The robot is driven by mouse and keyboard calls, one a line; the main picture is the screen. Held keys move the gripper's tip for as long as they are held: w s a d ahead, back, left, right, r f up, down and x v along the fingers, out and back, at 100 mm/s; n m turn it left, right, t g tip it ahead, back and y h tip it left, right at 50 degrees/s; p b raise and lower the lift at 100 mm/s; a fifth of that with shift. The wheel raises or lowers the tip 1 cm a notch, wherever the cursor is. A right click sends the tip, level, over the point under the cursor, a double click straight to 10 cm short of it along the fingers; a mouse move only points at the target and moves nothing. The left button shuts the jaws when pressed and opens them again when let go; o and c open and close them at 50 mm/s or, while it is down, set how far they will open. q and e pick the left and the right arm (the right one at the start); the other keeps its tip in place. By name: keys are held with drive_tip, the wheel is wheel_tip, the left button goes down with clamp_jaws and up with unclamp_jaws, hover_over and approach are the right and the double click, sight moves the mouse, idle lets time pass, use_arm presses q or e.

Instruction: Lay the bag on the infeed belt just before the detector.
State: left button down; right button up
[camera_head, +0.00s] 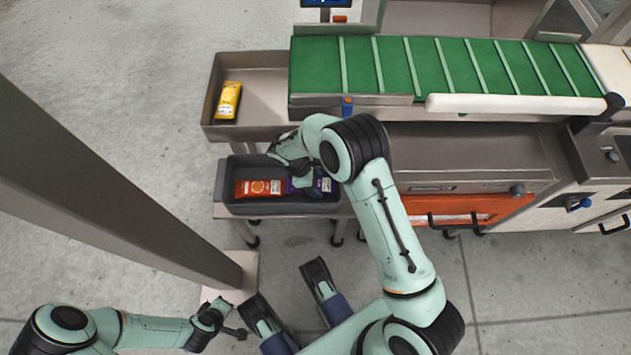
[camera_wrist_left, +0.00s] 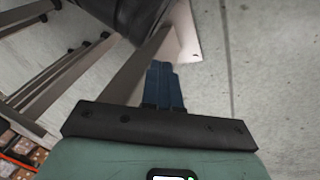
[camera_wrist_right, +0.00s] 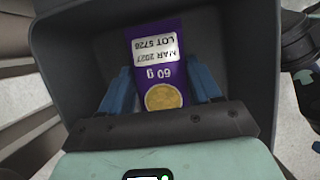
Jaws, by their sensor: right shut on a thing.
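A purple bag (camera_head: 325,185) is inside a dark grey tray (camera_head: 222,182) in the head view, partly hidden by my right gripper (camera_head: 297,180). In the right wrist view the purple bag (camera_wrist_right: 155,62) has a white date and lot label and a round gold picture. The blue fingers of my right gripper are shut on its two sides, with the tray's walls around it. The green infeed belt (camera_head: 415,68) with pale cross bars runs along the back. I cannot clearly make out the detector. My left gripper (camera_wrist_left: 163,85) is shut and empty, low at the left, over the floor.
A red bag (camera_head: 258,188) lies in the same tray, left of the purple one. A yellow bag (camera_head: 228,101) lies in a metal bin (camera_head: 262,75) left of the belt. A white roller (camera_head: 515,104) lines the belt's near edge. A grey post (camera_head: 110,175) stands at the left.

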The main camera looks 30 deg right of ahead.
drive_tip(key=shift+f, duration=0.15)
drive_tip(key=o, duration=1)
drive_tip(key=shift+o, duration=0.2)
